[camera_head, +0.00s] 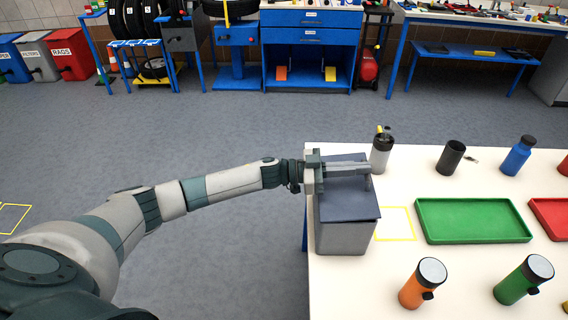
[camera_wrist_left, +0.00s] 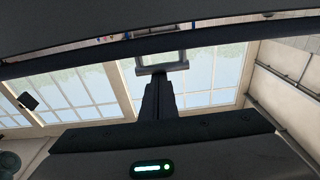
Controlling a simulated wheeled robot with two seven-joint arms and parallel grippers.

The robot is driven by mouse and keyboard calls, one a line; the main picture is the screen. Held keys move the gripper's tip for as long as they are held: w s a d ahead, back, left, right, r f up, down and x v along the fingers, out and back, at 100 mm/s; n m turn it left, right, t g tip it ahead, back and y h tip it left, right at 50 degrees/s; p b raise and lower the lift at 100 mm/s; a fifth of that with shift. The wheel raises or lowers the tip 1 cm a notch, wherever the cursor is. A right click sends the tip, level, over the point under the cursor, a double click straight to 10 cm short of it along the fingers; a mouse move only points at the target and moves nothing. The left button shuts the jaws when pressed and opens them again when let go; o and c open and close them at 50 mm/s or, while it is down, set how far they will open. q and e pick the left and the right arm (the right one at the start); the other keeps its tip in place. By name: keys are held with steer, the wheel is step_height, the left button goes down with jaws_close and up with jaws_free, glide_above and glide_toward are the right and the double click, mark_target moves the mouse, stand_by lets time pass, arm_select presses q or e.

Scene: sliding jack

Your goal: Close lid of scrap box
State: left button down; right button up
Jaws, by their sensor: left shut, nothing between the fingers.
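The scrap box (camera_head: 345,238) is a grey box at the left end of the white table. Its dark blue-grey lid (camera_head: 348,204) lies over the top in the head view; whether it is fully seated I cannot tell. My left gripper (camera_head: 368,168) reaches in from the left and lies across the back part of the lid, fingers pointing right. Its fingers are together with nothing between them. They also show in the left wrist view (camera_wrist_left: 162,65). Whether they touch the lid is unclear. My right gripper is not seen.
Right of the box are a yellow outlined square (camera_head: 396,224) and a green tray (camera_head: 472,220). An orange canister (camera_head: 421,284) and a green canister (camera_head: 523,281) stand in front.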

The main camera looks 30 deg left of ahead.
mark_target(350, 184)
arm_select(q)
steer(key=shift+w+d+f, duration=0.1)
steer(key=shift+d+f, duration=0.1)
steer(key=shift+f, duration=0.15)
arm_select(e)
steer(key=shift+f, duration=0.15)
arm_select(q)
steer(key=shift+r, duration=0.2)
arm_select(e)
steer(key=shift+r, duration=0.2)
arm_select(q)
steer(key=r+p, duration=0.2)
steer(key=a+r+p, duration=0.1)
steer(key=shift+s+r, duration=0.2)
steer(key=shift+s, duration=0.05)
steer(key=shift+s+a+r, duration=0.1)
steer(key=shift+a+r, duration=0.1)
steer(key=shift+a, duration=0.05)
steer(key=s+a+r+b, duration=0.3)
steer(key=s+a, duration=0.1)
steer(key=a, duration=0.4)
steer(key=shift+r+b, duration=0.3)
steer(key=shift+r, duration=0.1)
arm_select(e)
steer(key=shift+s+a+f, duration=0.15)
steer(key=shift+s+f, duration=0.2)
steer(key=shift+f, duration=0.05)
